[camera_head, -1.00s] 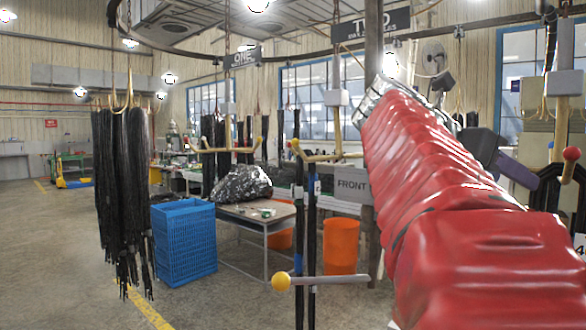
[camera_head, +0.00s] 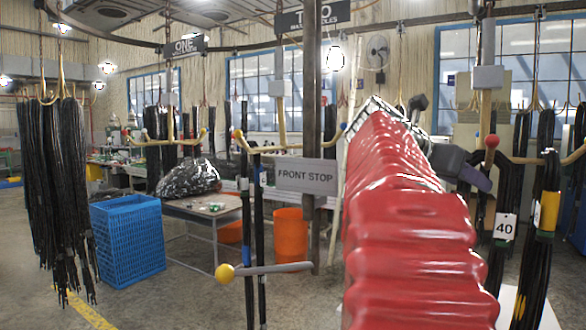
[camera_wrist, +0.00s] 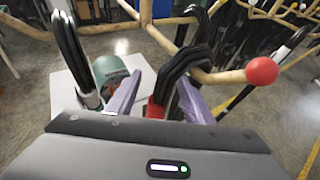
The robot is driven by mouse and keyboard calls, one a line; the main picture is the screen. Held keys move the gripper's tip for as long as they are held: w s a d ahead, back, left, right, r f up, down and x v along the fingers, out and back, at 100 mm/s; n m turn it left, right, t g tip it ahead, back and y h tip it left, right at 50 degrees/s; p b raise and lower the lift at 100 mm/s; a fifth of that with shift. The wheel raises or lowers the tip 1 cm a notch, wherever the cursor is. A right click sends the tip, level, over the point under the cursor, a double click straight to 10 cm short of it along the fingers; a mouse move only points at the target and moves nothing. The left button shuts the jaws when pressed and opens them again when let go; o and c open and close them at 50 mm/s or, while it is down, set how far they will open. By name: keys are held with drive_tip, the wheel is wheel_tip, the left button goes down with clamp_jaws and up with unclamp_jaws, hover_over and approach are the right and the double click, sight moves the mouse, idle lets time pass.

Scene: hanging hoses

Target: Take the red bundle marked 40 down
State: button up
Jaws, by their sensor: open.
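The number 40 tag (camera_head: 505,227) hangs on a dark hose bundle (camera_head: 495,268) at the right of the head view, partly behind my red-sleeved arm. My gripper (camera_head: 465,170) is up at the rail by the red-ball hook end (camera_head: 491,141), above the tag. In the wrist view my gripper (camera_wrist: 158,103) is open, with its purple fingers apart. A black looped hose (camera_wrist: 185,72) with a small red band (camera_wrist: 154,109) lies between or just beyond the fingers; contact cannot be told. The tag's number does not show in the wrist view.
A yellow-banded bundle (camera_head: 548,210) hangs close right of the tag. The wooden hook with the red ball (camera_wrist: 262,71) reaches right of my fingers. A FRONT STOP sign (camera_head: 306,176), a yellow-ball lever (camera_head: 225,273) and a blue crate (camera_head: 127,240) stand left.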

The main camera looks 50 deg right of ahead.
drive_tip(key=shift+x, duration=1.75)
clamp_jaws()
idle(1.5)
idle(0.7)
